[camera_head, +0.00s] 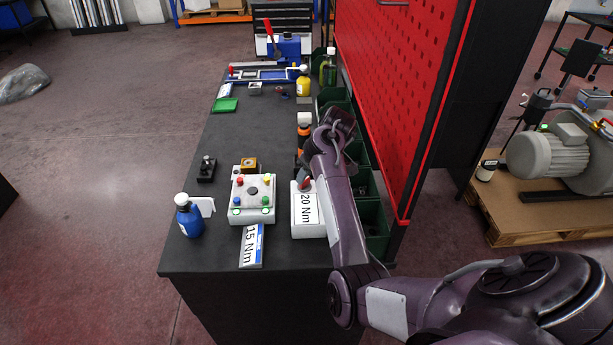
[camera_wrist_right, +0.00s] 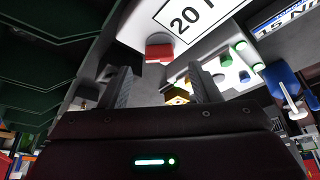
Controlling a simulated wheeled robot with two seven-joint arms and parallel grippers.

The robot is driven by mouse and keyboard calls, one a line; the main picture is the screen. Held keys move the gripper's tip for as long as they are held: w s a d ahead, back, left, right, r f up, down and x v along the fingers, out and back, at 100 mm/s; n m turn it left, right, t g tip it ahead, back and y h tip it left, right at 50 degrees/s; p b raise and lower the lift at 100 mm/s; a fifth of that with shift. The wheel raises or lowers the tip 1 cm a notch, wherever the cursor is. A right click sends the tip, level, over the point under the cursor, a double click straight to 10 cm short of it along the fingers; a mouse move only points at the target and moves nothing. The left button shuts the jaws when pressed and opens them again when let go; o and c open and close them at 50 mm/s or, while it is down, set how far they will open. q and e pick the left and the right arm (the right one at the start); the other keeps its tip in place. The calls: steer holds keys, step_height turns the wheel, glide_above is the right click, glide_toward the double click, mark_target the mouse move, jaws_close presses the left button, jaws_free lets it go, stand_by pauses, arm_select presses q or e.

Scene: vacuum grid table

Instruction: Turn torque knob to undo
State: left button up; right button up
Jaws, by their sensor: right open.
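The white torque box (camera_head: 308,222) with a "20 Nm" label stands on the dark table, and its label side also shows in the wrist view (camera_wrist_right: 205,32). A red knob (camera_wrist_right: 159,50) sits on this box; in the head view the knob (camera_head: 305,183) shows beside my right forearm. My right gripper (camera_wrist_right: 160,82) is open and empty, its two fingers on either side of the knob in the picture. The knob appears beyond the fingertips, with no visible contact. My arm partly covers the box in the head view. My left gripper is not in view.
Left of the box stands a white button box (camera_head: 253,215) with coloured buttons, with a "15 Nm" plate (camera_head: 251,246) in front. A blue bottle (camera_head: 189,218) is at the left edge. Green bins (camera_head: 374,222) and a red pegboard (camera_head: 405,90) line the right. The table's middle is clear.

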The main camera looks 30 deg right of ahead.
mark_target(306, 180)
steer(key=shift+x, duration=2.2)
